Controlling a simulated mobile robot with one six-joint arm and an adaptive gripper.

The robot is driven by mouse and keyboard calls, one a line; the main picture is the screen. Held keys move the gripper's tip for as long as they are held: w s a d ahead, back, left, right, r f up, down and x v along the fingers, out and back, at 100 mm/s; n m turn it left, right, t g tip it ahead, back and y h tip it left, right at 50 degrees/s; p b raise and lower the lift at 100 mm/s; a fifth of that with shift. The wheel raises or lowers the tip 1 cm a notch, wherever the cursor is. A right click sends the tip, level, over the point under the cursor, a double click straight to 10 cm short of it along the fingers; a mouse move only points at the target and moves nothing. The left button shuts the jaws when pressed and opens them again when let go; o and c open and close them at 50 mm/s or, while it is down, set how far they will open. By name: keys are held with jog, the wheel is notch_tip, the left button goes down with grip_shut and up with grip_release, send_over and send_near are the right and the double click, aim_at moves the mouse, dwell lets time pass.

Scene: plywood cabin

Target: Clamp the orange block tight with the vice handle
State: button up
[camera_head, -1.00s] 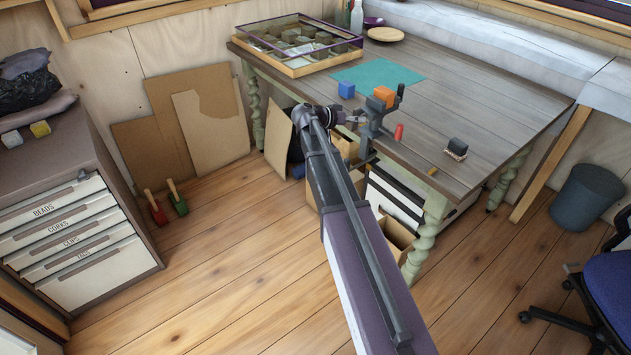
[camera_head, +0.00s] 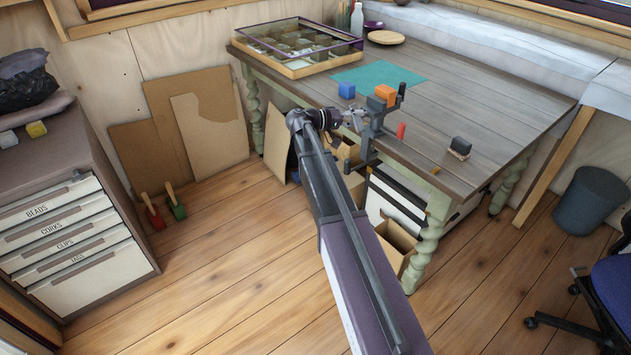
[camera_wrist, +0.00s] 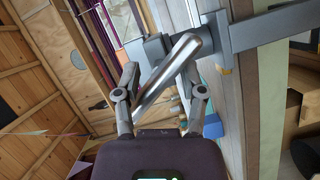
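The grey vice (camera_head: 376,131) is mounted at the table's near edge. The orange block (camera_head: 385,93) sits at the top of the vice, beside its upright dark jaw; I cannot tell how tightly it is held. My gripper (camera_head: 350,118) is at the near side of the vice, below the block. In the wrist view, the silvery vice handle (camera_wrist: 170,75) runs diagonally between the two fingers of my gripper (camera_wrist: 162,78). The fingers are spread, with gaps visible beside the bar.
On the table (camera_head: 480,110) are a blue block (camera_head: 346,90), a red piece (camera_head: 401,130), a dark block (camera_head: 460,145), a teal mat (camera_head: 385,72) and a glass-topped case (camera_head: 297,45). Open cardboard boxes (camera_head: 397,243) stand below.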

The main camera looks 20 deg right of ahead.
jog(key=n+h+b, duration=0.1)
jog(key=n+b, duration=0.1)
jog(key=n, duration=0.1)
jog(key=shift+f, duration=0.1)
jog(key=a, duration=1.3)
jog(key=s+a+f+y+p, duration=0.1)
jog(key=s+f+y+p, duration=0.1)
jog(key=s+y+p, duration=1)
jog(key=s+a+r+y+p, duration=0.3)
jog(key=s+a+p, duration=0.3)
jog(key=s, duration=0.5)
jog(key=shift+s+a+n+y+p, duration=0.2)
jog(key=shift+n+y+p, duration=0.1)
jog(key=shift+y+p, duration=0.3)
